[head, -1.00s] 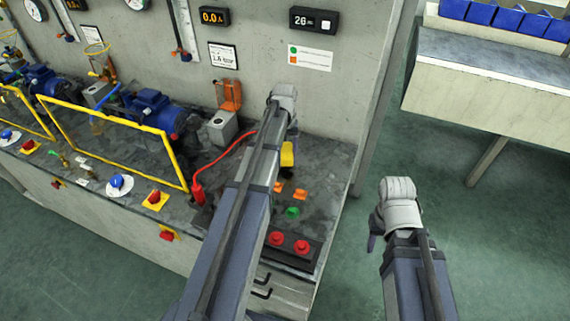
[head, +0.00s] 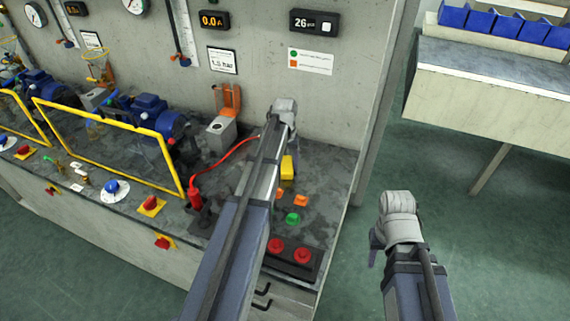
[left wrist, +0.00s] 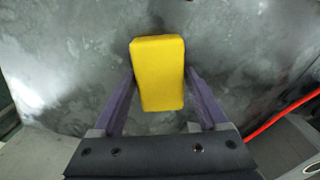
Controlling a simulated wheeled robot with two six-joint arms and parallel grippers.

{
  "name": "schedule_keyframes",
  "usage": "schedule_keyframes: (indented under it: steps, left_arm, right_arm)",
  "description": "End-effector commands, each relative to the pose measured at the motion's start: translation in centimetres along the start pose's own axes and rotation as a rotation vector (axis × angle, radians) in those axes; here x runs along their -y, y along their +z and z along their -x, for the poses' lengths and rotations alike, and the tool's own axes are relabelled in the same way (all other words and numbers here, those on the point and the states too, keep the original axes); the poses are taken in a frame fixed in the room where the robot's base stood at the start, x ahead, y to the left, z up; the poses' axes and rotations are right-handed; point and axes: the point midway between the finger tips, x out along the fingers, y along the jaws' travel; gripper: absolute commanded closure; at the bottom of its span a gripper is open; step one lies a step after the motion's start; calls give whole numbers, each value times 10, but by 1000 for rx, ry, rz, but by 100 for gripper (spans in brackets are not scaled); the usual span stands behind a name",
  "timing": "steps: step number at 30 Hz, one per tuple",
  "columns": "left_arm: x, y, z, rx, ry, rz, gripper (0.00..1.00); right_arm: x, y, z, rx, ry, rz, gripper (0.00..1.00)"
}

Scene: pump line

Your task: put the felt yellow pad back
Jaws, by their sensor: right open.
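The yellow pad (head: 287,168) is a small block below my left gripper, at the right part of the bench top. In the left wrist view the pad (left wrist: 157,75) sits between the two fingers of my left gripper (left wrist: 160,78), with the fingertips against its sides. My left gripper is shut on it. I cannot tell whether its underside touches the bench. The left arm hides part of the bench beside it. My right gripper (head: 375,245) is open and empty, off the bench to the right, its fingers partly hidden.
Orange tags (head: 301,200), a green button (head: 293,218) and red buttons (head: 303,255) lie in front of the pad. A red cable (head: 225,156) runs to the left. A grey box with an open orange lid (head: 232,98) stands behind. A side table (head: 480,90) is at right.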

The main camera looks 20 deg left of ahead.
Motion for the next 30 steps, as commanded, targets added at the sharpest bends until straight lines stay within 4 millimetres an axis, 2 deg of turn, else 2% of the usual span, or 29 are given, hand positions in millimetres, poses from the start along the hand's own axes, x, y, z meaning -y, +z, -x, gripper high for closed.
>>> schedule_keyframes:
  steps: [1, 5, 17, 23, 30]
  left_arm:
    - [0, 0, 0, 0, 0, 0, 17]
    - [0, 0, 0, 0, 0, 0, 3]
    - [0, 0, 5, 0, 0, 0, 3]
    - [0, 0, 21, 0, 0, 0, 3]
    - [0, 0, 55, 0, 0, 0, 3]
  right_arm:
    - [0, 0, 0, 0, 0, 0, 55]
    - [0, 0, 0, 0, 0, 0, 55]
    - [0, 0, 5, 0, 0, 0, 55]
    - [-2, 1, 21, 0, 0, 0, 55]
    - [-5, 3, 55, 0, 0, 0, 55]
